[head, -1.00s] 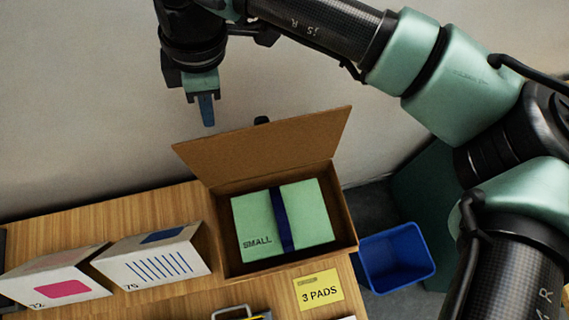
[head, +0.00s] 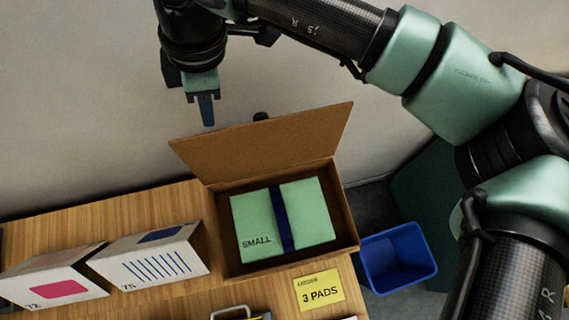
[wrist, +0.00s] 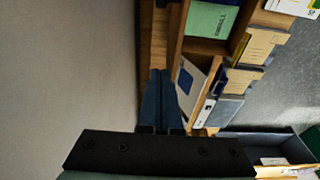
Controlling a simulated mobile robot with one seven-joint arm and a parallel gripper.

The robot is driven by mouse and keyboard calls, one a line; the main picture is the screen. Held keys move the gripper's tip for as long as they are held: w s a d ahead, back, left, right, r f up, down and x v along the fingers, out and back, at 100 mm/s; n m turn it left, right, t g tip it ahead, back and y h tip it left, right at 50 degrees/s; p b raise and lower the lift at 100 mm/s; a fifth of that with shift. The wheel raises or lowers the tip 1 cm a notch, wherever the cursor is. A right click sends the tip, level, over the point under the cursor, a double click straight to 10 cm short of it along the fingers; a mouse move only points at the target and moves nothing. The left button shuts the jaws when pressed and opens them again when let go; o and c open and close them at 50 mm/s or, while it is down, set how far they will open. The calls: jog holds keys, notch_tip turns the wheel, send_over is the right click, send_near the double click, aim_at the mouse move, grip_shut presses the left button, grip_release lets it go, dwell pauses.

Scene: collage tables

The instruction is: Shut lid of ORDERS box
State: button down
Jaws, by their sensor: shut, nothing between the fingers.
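The brown cardboard box (head: 348,238) stands on the wooden table with its lid (head: 262,143) raised and leaning back. A green pad bundle marked SMALL (head: 258,221) with a dark blue band lies inside it. No ORDERS label is readable on the box; small print on the yellow card in front is too blurred to read. My gripper (head: 206,112) is shut and empty, pointing down behind the lid, above its upper left edge and apart from it. In the wrist view my blue fingers (wrist: 161,95) are together, with the green bundle (wrist: 209,19) beyond them.
Two white cartons (head: 152,257) (head: 55,280) stand left of the box. A yellow card reading 3 PADS (head: 320,291) is in front of it. A blue bin (head: 398,258) stands right of the table. A pale wall (head: 80,90) is behind.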

notch_tip(320, 180, down, 5)
jog(key=b, duration=0.4)
jog(key=shift+r+b, duration=0.1)
jog(key=shift+b, duration=0.25)
dwell(0.3)
jog(key=s+d+b, duration=0.3)
jog(key=s, duration=0.8)
jog(key=shift+s+d+b, duration=0.2)
jog(key=shift+s+b, duration=0.1)
jog(key=shift+b, duration=0.1)
dwell(1.4)
notch_tip(320, 180, up, 8)
jog(key=p, duration=0.4)
dwell(0.6)
dwell(1.2)
